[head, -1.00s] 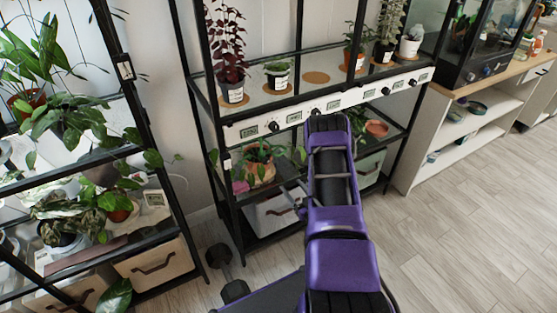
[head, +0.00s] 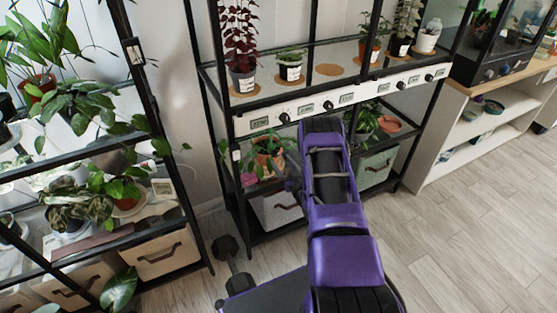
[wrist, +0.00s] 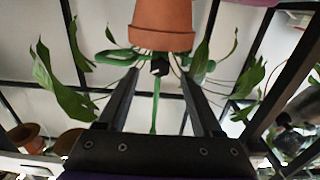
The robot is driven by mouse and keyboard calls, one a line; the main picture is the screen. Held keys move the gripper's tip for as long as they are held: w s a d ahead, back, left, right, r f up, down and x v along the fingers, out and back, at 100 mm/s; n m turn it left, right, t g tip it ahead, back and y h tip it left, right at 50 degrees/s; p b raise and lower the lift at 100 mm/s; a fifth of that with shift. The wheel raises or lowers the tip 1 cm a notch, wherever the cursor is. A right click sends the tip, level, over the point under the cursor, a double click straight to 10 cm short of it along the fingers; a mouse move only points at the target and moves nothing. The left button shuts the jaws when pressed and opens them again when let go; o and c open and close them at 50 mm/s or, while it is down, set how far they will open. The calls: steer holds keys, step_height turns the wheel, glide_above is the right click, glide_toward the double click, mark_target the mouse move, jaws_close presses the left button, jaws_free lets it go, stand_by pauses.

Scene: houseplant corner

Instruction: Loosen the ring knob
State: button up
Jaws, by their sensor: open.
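In the wrist view, which shows the scene upside down, a small black knob (wrist: 160,66) sits on a thin green stake (wrist: 155,108). A green ring (wrist: 117,58) joins it and runs around the stems of a plant in a terracotta pot (wrist: 162,18). My gripper (wrist: 157,72) is open, with one finger to each side of the knob in the picture. I cannot tell whether the fingertips reach it in depth; no contact shows. A potted plant (head: 268,148) stands on the lower shelf left of the arm.
The black shelf frame (head: 238,190) has uprights and a panel with several knobs and displays (head: 308,108) above the lower shelf. Crates (head: 280,208) stand below. A dumbbell (head: 232,262) lies on the floor to the left. Floor at right (head: 455,240) is clear.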

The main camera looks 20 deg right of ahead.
mark_target(277, 155)
steer(key=shift+w, duration=1.55)
steer(key=shift+c, duration=0.2)
jaws_close()
